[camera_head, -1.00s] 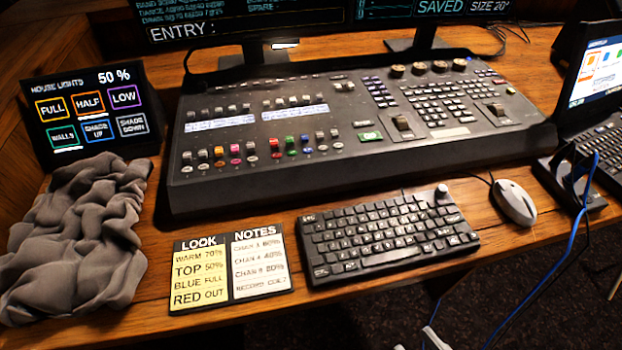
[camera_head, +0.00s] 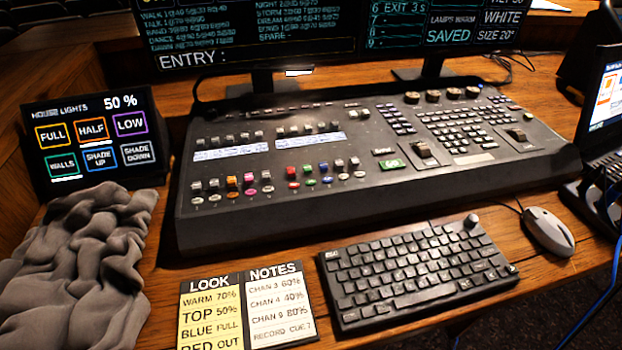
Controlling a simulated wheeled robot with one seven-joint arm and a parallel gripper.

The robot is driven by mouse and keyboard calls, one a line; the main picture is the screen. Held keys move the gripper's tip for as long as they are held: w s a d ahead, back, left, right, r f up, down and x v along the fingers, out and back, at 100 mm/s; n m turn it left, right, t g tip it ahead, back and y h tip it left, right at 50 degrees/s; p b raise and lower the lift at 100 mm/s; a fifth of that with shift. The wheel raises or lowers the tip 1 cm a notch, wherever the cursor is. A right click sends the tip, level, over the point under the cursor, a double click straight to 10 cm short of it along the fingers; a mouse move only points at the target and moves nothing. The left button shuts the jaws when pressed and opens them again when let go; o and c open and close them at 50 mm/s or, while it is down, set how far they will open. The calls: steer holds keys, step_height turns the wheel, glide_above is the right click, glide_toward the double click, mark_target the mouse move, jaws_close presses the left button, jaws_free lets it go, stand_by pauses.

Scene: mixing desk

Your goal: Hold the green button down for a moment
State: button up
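The mixing desk (camera_head: 330,205) is a wide black console on the wooden table. A green rectangular button (camera_head: 393,164) with a pale mark sits right of its middle, just left of a black fader knob (camera_head: 423,149). A pale button (camera_head: 383,151) lies just behind the green one. A smaller green cap (camera_head: 309,169) stands in the row of coloured caps further left. Nothing covers the green button. My gripper is not in view.
A keyboard (camera_head: 415,270), a mouse (camera_head: 548,231) and note cards (camera_head: 248,305) lie in front of the desk. Grey cloth (camera_head: 75,265) and a house lights panel (camera_head: 92,138) are at left. Monitors (camera_head: 240,35) stand behind; a laptop (camera_head: 605,100) is at right.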

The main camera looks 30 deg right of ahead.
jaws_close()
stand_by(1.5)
